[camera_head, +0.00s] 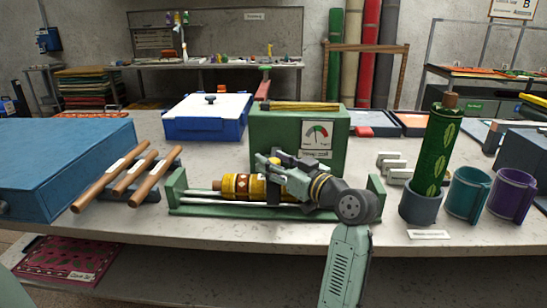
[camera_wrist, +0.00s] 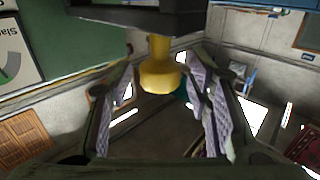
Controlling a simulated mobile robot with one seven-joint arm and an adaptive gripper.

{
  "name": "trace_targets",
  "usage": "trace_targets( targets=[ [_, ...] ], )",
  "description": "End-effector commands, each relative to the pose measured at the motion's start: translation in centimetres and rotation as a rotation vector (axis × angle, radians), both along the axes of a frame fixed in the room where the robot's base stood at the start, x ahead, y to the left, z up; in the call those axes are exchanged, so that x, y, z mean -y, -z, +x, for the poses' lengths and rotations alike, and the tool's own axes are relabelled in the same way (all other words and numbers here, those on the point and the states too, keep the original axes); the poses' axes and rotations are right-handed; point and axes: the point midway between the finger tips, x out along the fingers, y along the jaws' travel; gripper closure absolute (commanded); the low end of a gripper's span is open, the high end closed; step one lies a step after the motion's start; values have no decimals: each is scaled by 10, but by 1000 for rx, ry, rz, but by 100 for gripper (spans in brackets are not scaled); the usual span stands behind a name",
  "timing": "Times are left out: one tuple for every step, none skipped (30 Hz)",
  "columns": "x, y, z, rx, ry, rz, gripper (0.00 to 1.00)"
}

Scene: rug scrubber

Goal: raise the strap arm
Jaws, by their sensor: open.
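A yellow knob (camera_wrist: 159,68) on a dark bar (camera_wrist: 140,18) shows in the wrist view; this looks like the strap arm, but I cannot be sure. My gripper (camera_wrist: 162,92) is open, with its grey-purple pads on either side of the knob and a gap on each side. In the head view my gripper (camera_head: 268,170) is over the yellow-and-red roll (camera_head: 236,185) in the green cradle (camera_head: 220,211), in front of the green gauge box (camera_head: 265,135). My gripper and wrist hide much of the bar and the right part of the roll there.
Wooden rollers (camera_head: 133,176) and a blue case (camera_head: 60,160) lie to the left. A green patterned roll (camera_head: 435,150) stands in a grey cup to the right, beside teal (camera_head: 466,195) and purple (camera_head: 510,196) cups. The bench's front strip is mostly clear.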

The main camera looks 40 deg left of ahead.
Motion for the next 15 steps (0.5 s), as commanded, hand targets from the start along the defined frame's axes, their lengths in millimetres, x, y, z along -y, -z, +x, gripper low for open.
trace_targets(
  targets=[
    [-2,0,0,0,-1,-1,54],
    [-3,0,0,0,-1,-1,54],
    [-4,0,0,1,-1,0,54],
    [-4,0,0,1,0,0,54],
    [-4,0,0,1,0,0,54],
    [-4,0,0,1,0,0,54],
    [-4,0,0,1,0,0,54],
    [-4,0,0,1,0,0,54],
    [-4,0,0,1,0,0,54],
    [-4,0,0,1,0,0,56],
    [-4,0,0,1,0,0,58],
    [-3,0,0,1,0,0,60],
    [-3,0,0,1,0,0,62],
    [-3,0,0,1,0,0,64],
    [-3,0,0,1,0,0,67]
  ],
)
